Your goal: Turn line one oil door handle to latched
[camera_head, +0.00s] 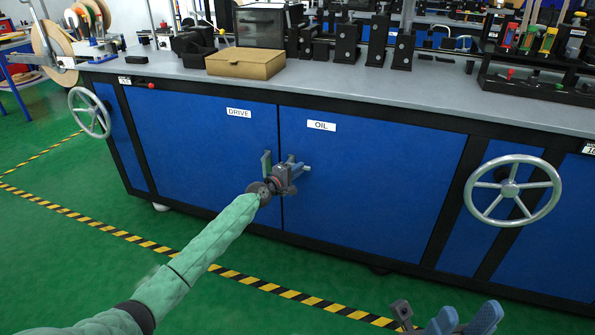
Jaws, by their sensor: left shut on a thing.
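The oil door (365,185) is the blue panel labelled OIL (321,126) and sits flush in the bench front. My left gripper (302,169) is at this door's left edge, shut on the oil door handle, which the gripper mostly hides. I cannot tell the handle's angle. A small green upright handle (266,162) shows just left of the gripper, at the edge of the door labelled DRIVE (190,145). My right gripper (464,319) is low at the bottom edge, away from the bench, its blue fingers apart and nothing seen between them.
A handwheel (512,190) sticks out at the right of the bench front, another (89,113) at the left. The grey benchtop (340,82) carries a cardboard box (245,63) and several black fixtures.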

